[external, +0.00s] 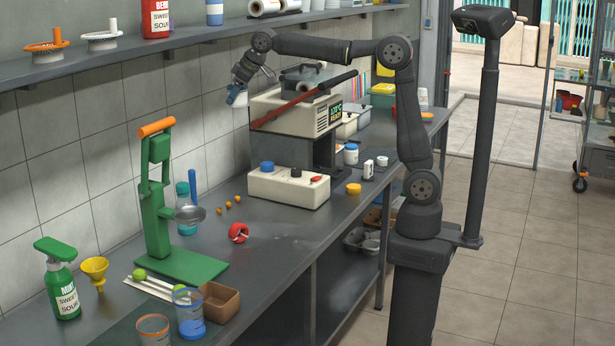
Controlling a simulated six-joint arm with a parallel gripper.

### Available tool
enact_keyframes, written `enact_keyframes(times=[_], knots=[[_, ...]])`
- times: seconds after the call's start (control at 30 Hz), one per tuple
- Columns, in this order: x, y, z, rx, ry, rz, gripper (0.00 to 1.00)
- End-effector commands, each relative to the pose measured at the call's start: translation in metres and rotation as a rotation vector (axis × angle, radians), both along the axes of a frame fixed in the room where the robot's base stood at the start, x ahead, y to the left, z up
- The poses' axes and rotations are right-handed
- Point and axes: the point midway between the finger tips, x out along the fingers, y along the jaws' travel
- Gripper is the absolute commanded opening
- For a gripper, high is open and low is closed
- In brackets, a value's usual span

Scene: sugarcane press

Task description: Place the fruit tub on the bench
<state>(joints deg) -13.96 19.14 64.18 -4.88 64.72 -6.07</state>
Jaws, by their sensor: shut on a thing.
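My gripper (241,82) is up at the left end of my outstretched arm, in front of the tiled wall. It is shut on a small white and blue tub (238,97), which looks like the fruit tub. The tub hangs slightly tilted, well above the dark grey bench (285,245) and left of the white press machine. Its contents are too small to make out, and the fingers are partly hidden against it.
The machine (290,115) with a red lever (305,98) stands close right of the tub. A green hand press (158,205), small orange fruits (227,204) and a red tape roll (238,233) are on the bench. A wall shelf (180,45) runs above. The bench's middle front is clear.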

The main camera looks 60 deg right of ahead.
Motion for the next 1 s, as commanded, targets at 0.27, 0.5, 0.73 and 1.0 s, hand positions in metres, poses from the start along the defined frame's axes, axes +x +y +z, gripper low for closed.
enact_keyframes(times=[0.27,0.5,0.73,1.0], knots=[[0.049,-0.088,-0.121,-0.002,0.008,-0.182,0.34],[0.063,-0.152,-0.205,-0.001,0.004,-0.306,0.34],[0.063,-0.188,-0.253,-0.001,0.003,-0.376,0.34],[0.057,-0.196,-0.279,0.000,-0.001,-0.364,0.34]])
